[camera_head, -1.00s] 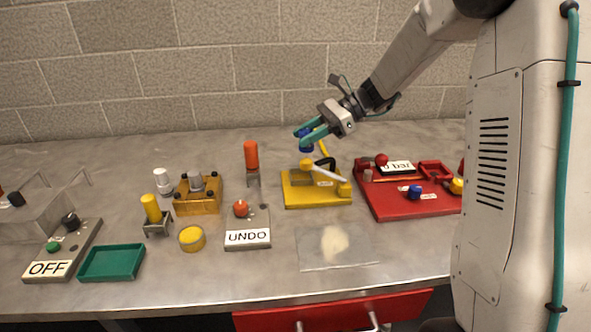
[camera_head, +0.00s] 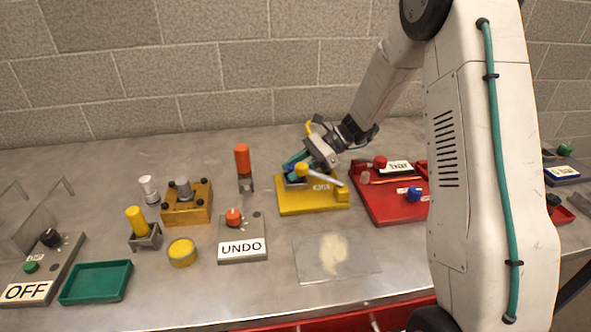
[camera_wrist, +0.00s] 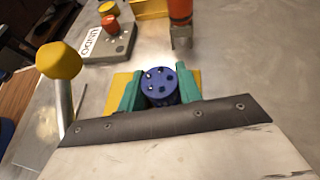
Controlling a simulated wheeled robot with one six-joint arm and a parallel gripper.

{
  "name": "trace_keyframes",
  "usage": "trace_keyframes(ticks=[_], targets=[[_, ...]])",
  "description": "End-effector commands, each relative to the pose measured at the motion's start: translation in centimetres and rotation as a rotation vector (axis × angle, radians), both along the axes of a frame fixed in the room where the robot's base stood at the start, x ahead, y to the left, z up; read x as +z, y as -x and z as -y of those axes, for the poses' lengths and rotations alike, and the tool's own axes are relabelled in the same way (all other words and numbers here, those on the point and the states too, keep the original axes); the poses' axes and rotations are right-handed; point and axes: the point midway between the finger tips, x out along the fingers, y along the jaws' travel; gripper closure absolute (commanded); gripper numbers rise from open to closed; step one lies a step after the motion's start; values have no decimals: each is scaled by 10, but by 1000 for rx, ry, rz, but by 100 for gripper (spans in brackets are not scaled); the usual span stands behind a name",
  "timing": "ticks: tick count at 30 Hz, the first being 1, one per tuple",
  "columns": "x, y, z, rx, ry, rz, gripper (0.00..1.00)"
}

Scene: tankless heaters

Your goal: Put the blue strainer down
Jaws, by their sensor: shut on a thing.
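The blue strainer (camera_wrist: 160,86) is a short round piece with several small holes in its face. My gripper (camera_wrist: 160,90) is shut on it, with one teal finger on each side in the wrist view. In the head view, my gripper (camera_head: 295,170) is low over the back left of the yellow base (camera_head: 300,208), and the strainer is mostly hidden there. Yellow also shows beside the fingers in the wrist view (camera_wrist: 121,80). I cannot tell whether the strainer touches the base. A lever with a yellow knob (camera_head: 302,169) stands just in front of my gripper; the knob looms at left in the wrist view (camera_wrist: 58,60).
An orange-topped cylinder (camera_head: 242,158) stands left of the base. The UNDO box (camera_head: 242,247) is front left. A red tray (camera_head: 385,212) with parts is close on the right. A clear flat sheet (camera_head: 335,258) lies in front. Bare metal shows behind the base.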

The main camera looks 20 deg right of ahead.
Motion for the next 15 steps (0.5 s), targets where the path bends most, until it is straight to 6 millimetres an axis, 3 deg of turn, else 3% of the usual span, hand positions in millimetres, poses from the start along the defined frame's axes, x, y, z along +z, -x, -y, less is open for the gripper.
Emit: trace_keyframes(ticks=[12,13,15], targets=[[-10,0,2,-2,0,0,89],[-9,0,2,-2,1,0,57],[-9,0,1,-2,1,0,43]])
